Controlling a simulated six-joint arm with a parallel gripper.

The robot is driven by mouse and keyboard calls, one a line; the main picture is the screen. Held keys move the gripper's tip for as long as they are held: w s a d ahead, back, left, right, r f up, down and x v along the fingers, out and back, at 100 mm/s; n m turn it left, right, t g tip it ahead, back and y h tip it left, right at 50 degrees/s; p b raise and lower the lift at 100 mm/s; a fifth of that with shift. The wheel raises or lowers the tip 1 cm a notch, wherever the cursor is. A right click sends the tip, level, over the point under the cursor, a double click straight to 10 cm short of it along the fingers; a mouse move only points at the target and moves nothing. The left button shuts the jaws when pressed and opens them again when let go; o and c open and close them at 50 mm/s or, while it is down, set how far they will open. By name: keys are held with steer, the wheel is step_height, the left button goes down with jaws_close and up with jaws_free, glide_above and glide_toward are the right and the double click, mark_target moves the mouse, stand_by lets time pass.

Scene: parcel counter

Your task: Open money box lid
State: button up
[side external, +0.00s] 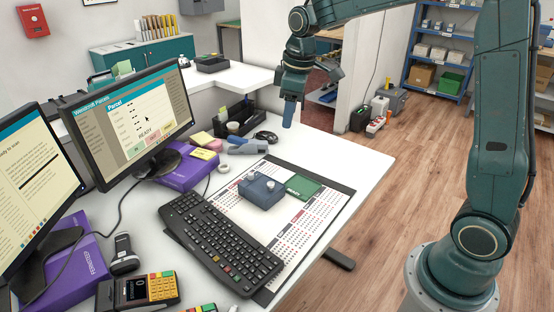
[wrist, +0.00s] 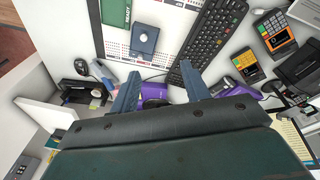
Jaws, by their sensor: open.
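In the wrist view the box (wrist: 146,46) shows from above, with a round white knob on top. My gripper (side external: 289,122) hangs above the desk behind the box, well clear of it and pointing down. In the wrist view my gripper (wrist: 160,71) has its two blue fingers spread with nothing between them; the box lies beyond the fingertips. No part of the box is covered by the gripper.
A green card (side external: 304,187) lies right beside the box. A black keyboard (side external: 222,242) borders the box on the left. Monitors, a payment terminal (side external: 138,290), a purple box (side external: 187,168) and a black organiser (side external: 237,118) fill the desk's left and back. The right desk edge is clear.

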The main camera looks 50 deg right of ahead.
steer(key=w+d+f+n+g, duration=0.1)
steer(key=w+d+f+n, duration=0.1)
steer(key=w+f, duration=0.4)
steer(key=n+g, duration=0.1)
glide_above(271, 183)
step_height(271, 183, down, 9)
steer(key=shift+f, duration=0.15)
steer(key=shift+f, duration=0.1)
steer(key=shift+f, duration=6.8)
steer(key=shift+c, duration=0.5)
jaws_close()
